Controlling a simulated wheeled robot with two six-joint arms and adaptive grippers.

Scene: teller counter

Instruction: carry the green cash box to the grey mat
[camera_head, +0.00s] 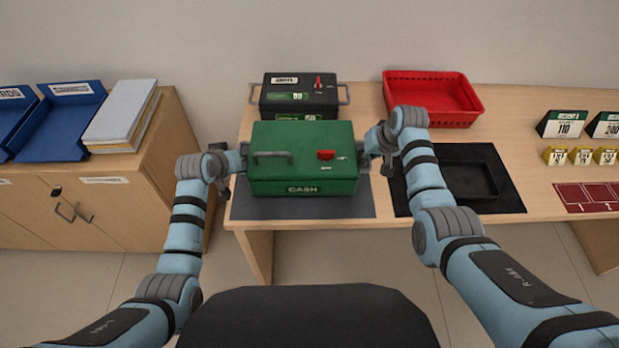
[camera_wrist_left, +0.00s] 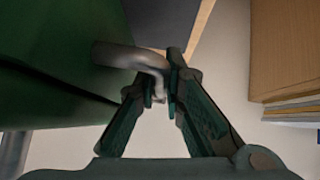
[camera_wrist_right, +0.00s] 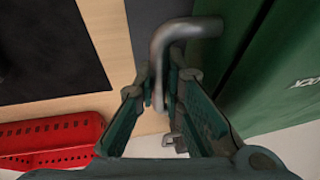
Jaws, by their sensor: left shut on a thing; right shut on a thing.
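The green cash box (camera_head: 302,158) is level over the grey mat (camera_head: 305,208) at the left of the counter, and looks raised above it. The size of any gap beneath is hidden. My left gripper (camera_head: 240,158) is shut on the box's left side handle, a grey bar (camera_wrist_left: 130,57) in the left wrist view. My right gripper (camera_head: 371,150) is shut on the right side handle (camera_wrist_right: 180,30), clear in the right wrist view. The mat shows in front of the box and at both sides.
A black box (camera_head: 299,92) stands close behind the green one. A red basket (camera_head: 435,118) is at the back. A black tray (camera_head: 465,181) on a black mat (camera_head: 400,200) lies to the right. A cabinet (camera_head: 150,190) with blue trays stands left.

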